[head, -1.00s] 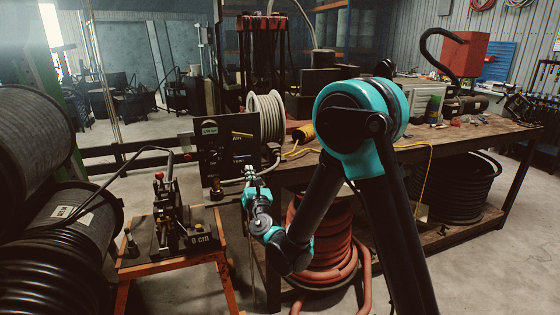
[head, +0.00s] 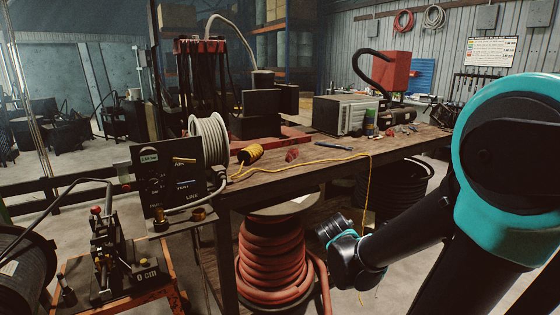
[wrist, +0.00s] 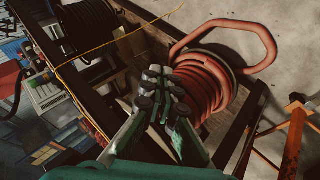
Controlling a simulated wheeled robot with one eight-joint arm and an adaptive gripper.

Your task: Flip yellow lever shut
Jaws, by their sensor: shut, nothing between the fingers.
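The yellow lever (head: 184,161) is a small bar on the upright black panel (head: 160,188), at left in the head view. It lies nearly level, just below the AIR marking. The lever is too small to read its exact setting. My gripper (wrist: 163,86) shows in the wrist view with its fingers together and nothing between them. The lever does not show clearly in the wrist view.
The crimper (head: 108,250) stands on an orange stand left of the panel.

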